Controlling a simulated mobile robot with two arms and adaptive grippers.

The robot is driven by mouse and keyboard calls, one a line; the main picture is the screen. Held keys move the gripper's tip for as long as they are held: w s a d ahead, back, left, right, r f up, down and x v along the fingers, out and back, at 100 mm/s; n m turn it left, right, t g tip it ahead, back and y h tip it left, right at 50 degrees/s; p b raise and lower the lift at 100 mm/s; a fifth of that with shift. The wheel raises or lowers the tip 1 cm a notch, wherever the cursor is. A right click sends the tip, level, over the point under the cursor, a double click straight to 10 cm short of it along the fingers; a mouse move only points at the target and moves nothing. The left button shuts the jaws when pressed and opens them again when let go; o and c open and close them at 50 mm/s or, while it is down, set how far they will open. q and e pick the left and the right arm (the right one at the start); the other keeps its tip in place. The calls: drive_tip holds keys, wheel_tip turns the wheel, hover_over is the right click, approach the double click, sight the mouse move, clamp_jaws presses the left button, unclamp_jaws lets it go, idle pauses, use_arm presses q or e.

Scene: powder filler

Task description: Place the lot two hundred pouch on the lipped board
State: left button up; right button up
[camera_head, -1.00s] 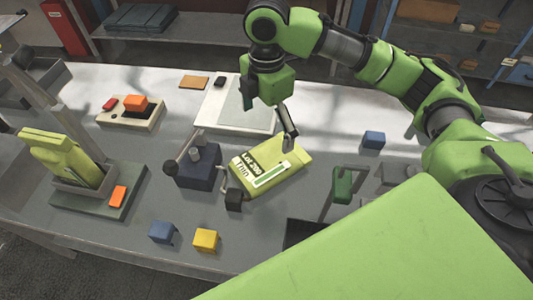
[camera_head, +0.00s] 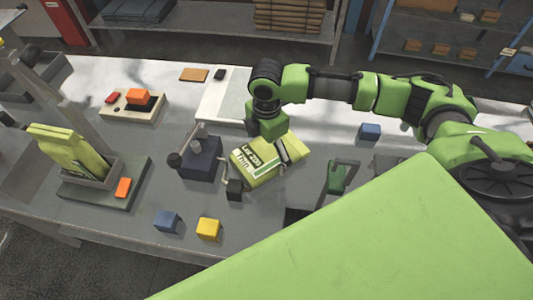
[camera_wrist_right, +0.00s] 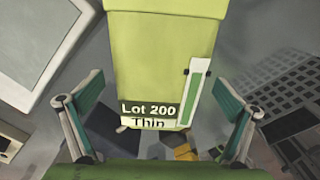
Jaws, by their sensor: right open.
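The lot two hundred pouch (camera_head: 250,168) is yellow-green with a "Lot 200 Thin" label and lies on the table in front of the lipped board. It fills the middle of the right wrist view (camera_wrist_right: 160,60). The lipped board (camera_head: 208,108) is white with a grey inner panel; my right arm hides part of it in the head view. Its rim shows at the upper left of the wrist view (camera_wrist_right: 70,55). My right gripper (camera_head: 274,148) is open over the pouch, with one finger on each side of it and gaps between. My left gripper is not in view.
Blue (camera_head: 166,221) and yellow (camera_head: 208,229) cubes are near the front edge. Another pouch (camera_head: 68,150) stands in a holder at left.

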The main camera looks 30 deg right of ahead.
drive_tip(key=c, duration=1.3)
drive_tip(key=shift+c, duration=0.8)
drive_tip(key=shift+r, duration=0.1)
